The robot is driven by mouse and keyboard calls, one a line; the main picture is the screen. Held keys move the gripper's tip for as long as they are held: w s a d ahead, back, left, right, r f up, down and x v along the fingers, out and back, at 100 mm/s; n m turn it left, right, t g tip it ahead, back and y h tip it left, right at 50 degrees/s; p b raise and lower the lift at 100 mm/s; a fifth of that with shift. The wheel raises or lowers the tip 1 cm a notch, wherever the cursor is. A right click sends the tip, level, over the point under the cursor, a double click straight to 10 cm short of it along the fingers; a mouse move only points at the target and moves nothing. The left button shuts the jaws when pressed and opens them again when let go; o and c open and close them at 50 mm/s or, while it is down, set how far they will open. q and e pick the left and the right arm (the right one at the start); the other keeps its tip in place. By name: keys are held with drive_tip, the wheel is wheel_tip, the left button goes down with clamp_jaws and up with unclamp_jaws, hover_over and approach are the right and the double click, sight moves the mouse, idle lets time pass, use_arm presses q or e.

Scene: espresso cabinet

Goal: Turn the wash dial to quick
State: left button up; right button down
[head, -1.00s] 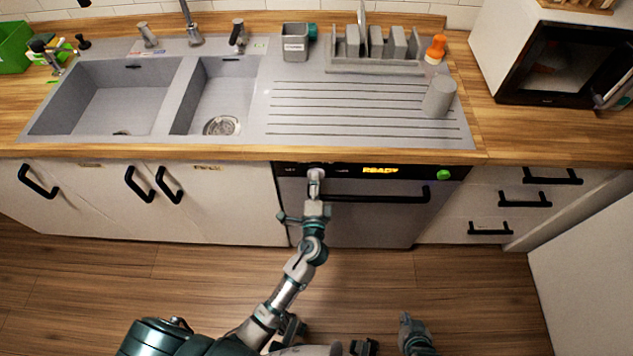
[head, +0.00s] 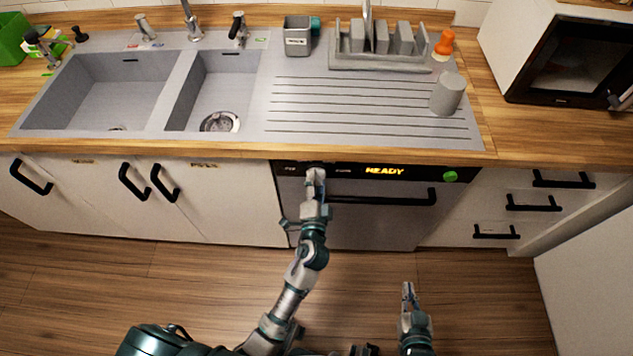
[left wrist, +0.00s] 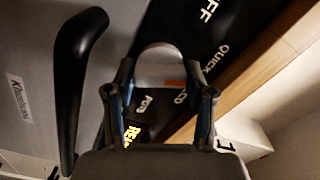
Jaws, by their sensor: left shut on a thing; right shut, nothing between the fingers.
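The dishwasher (head: 375,222) has a black top panel with a lit READY display (head: 384,171) and a green button (head: 450,176). My left gripper (head: 315,175) is at the left part of this panel, and its fingers hide the wash dial in the head view. In the left wrist view, the rounded grey dial (left wrist: 160,52) sits between the fingers of my left gripper (left wrist: 160,88), shut on it. Where the dial points is unclear. My right gripper (head: 409,290) is shut and empty, low over the floor.
The dishwasher's black handle (head: 380,198) runs just below the panel; it also shows in the left wrist view (left wrist: 75,85). The wooden counter edge (head: 400,158) juts above the panel. Cabinets (head: 90,195) and drawers (head: 535,205) flank it. The floor in front is clear.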

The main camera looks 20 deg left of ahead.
use_arm(q)
drive_tip(key=shift+f, duration=0.3)
drive_tip(key=o, duration=1.1)
drive_tip(key=shift+o, duration=0.3)
drive_tip(key=shift+r, duration=0.1)
drive_tip(key=v, duration=1.2)
